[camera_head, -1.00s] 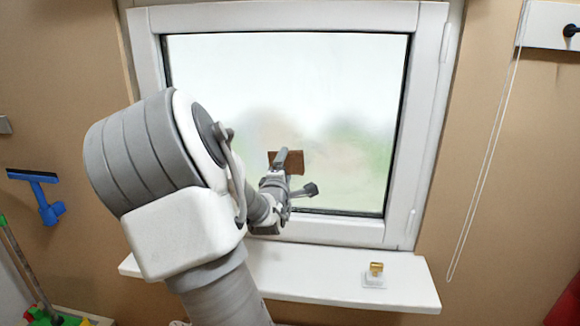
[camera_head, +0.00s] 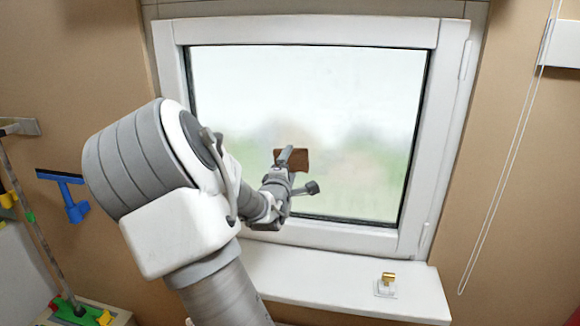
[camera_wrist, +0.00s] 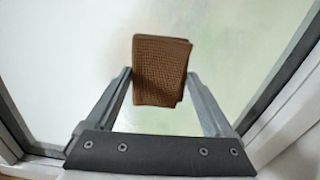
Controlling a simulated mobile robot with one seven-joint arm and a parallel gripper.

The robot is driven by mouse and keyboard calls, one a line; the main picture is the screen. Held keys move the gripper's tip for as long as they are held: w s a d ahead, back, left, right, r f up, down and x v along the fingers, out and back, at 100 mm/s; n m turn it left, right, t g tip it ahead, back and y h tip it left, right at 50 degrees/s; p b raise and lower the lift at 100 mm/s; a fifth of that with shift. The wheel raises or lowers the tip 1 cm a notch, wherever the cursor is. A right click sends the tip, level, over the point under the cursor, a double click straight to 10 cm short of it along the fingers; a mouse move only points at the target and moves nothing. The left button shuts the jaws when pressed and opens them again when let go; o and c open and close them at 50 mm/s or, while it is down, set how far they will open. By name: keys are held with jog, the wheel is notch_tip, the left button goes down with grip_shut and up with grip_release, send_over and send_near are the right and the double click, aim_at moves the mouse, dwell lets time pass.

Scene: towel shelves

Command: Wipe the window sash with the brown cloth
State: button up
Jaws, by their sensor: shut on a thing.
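The brown cloth (camera_head: 296,158) is a folded, textured square, seen in front of the lower middle of the glass. In the wrist view the cloth (camera_wrist: 160,72) sits between the fingertips of my gripper (camera_wrist: 158,76), which is shut on it. My gripper also shows in the head view (camera_head: 284,162), with my arm reaching to it from the lower left. The window sash (camera_head: 408,140) is a white frame around hazy glass. Whether the cloth touches the glass or is a little apart from it, I cannot tell.
A white sill (camera_head: 330,284) runs below the window, with a small gold-topped item (camera_head: 387,284) on its right part. A blue squeegee (camera_head: 70,192) hangs on the left wall. A white cord (camera_head: 508,170) hangs at the right.

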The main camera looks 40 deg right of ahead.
jog(key=shift+s+d+b, duration=0.7)
jog(key=shift+s+d, duration=1.1)
jog(key=shift+s, duration=0.25)
jog(key=shift+s+d, duration=0.65)
jog(key=shift+s, duration=0.05)
jog(key=shift+s+d+f+b, duration=0.1)
jog(key=shift+s+d+b, duration=0.45)
jog(key=shift+s+d, duration=0.45)
jog(key=shift+s+d+b, duration=0.55)
jog(key=shift+s+d, duration=0.2)
jog(key=shift+s, duration=0.35)
jog(key=shift+s+d+b, duration=0.95)
jog(key=shift+s+d, duration=0.6)
jog(key=shift+s, duration=0.3)
jog(key=shift+a, duration=0.1)
jog(key=p, duration=0.3)
send_near(357, 165)
jog(key=shift+w+d+f, duration=0.1)
jog(key=shift+w+d, duration=0.1)
jog(key=shift+d, duration=0.1)
